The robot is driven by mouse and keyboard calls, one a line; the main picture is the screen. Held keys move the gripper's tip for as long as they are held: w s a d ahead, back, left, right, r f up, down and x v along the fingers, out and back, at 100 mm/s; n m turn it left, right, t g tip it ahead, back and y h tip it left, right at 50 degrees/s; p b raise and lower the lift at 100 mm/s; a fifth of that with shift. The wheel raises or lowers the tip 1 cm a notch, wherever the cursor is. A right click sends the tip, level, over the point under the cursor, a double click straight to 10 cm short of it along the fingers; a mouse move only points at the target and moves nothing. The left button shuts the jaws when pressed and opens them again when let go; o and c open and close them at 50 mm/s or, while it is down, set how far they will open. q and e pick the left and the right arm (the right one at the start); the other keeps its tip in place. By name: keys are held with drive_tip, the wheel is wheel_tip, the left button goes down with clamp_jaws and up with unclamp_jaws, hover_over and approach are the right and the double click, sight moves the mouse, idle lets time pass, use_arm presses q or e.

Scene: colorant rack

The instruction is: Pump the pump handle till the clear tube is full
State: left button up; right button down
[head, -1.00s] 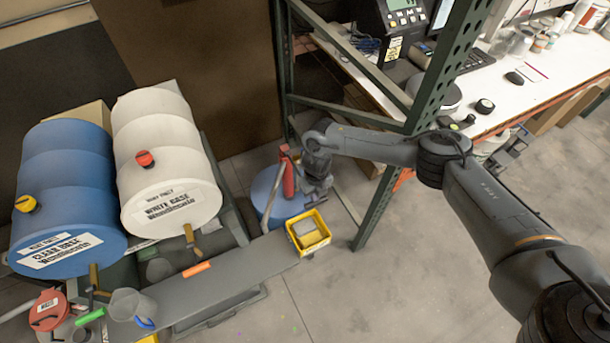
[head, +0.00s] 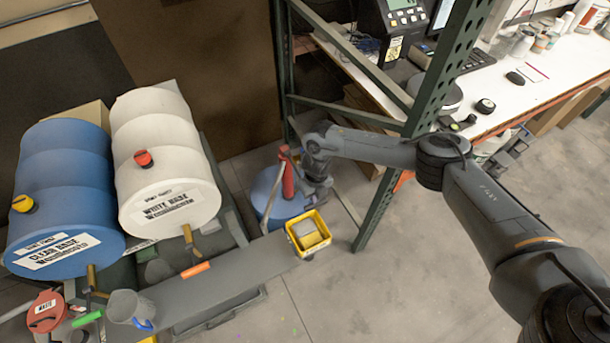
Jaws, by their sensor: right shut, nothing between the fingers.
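A blue drum (head: 284,208) stands on the floor beside the green rack post. My right gripper (head: 307,190) points down over the drum, just right of the red part. It is shut and empty; whether it touches the pump is too small to tell. My left gripper is not in view.
A yellow bin (head: 309,234) sits at the end of the grey bench (head: 235,268), close in front of the drum. White (head: 165,160) and blue (head: 65,185) barrels lie at left. The green rack post (head: 395,170) stands right of the drum. Bare floor lies at lower right.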

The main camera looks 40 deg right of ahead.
drive_tip(key=shift+f, duration=0.4)
idle(0.5)
